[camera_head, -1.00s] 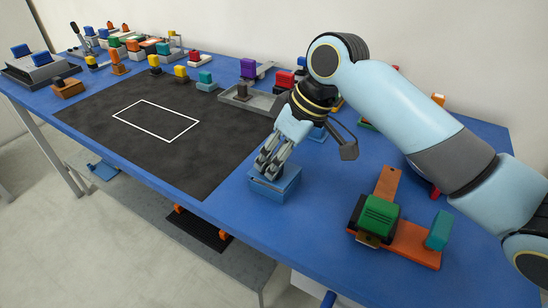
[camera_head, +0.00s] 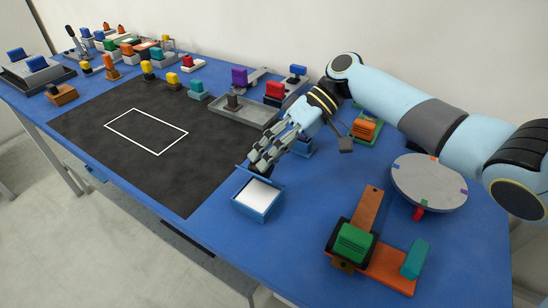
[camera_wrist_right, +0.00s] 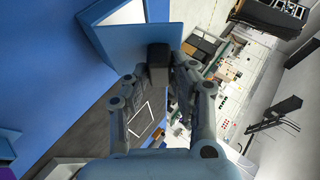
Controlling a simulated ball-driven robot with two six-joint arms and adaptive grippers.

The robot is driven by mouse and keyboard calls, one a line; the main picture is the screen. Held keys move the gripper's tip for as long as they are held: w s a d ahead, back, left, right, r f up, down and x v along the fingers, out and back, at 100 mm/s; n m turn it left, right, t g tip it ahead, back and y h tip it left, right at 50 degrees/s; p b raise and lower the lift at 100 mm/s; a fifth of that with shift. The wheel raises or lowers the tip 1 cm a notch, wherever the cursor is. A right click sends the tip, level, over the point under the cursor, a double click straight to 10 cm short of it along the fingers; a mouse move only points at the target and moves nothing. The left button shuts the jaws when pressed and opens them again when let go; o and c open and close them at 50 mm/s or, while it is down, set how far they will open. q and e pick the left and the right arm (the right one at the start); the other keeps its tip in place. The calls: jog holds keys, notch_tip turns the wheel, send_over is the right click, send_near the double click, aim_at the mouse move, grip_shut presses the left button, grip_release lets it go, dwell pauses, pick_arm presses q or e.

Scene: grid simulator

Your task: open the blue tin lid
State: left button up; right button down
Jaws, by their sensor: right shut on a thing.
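The blue tin (camera_head: 256,212) stands on the blue table with its top open, and its white inside shows. Its blue lid stands raised along the tin's far edge, seen nearly edge-on in the head view; its face shows in the right wrist view (camera_wrist_right: 130,45). My right gripper (camera_head: 256,166) is beyond the tin at the lid. In the wrist view its fingers (camera_wrist_right: 160,75) are shut on a dark handle (camera_wrist_right: 158,56) on the lid. The fingers partly hide the handle. My left gripper is not in view.
A dark mat with a white rectangle (camera_head: 146,131) lies left of the tin. A grey tray (camera_head: 246,110) is behind. A grey round disc (camera_head: 430,183) and an orange base with a green block (camera_head: 355,243) stand to the right. Bare table surrounds the tin's right side.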

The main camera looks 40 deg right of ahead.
jog(key=y+b, duration=0.1)
jog(key=d+y+b, duration=0.1)
jog(key=b, duration=0.1)
jog(key=w+d+m+y+b, duration=0.1)
jog(key=shift+d+f+g+y+b, duration=0.2)
jog(key=shift+f+g+y+b, duration=0.1)
jog(key=shift+f, duration=0.05)
jog(key=shift+w+d+m+y+b, duration=0.15)
jog(key=shift+d+m+y+b, duration=0.2)
jog(key=shift+y+b, duration=0.4)
jog(key=shift+d+g+b, duration=0.15)
jog(key=shift+g+b, duration=0.15)
jog(key=shift+b, duration=0.05)
jog(key=c, duration=1.1)
grip_release()
jog(key=shift+w, duration=0.1)
jog(key=d, duration=0.2)
jog(key=d+r, duration=0.1)
jog(key=d, duration=0.4)
jog(key=shift+d+r, duration=0.15)
jog(key=shift+d, duration=0.05)
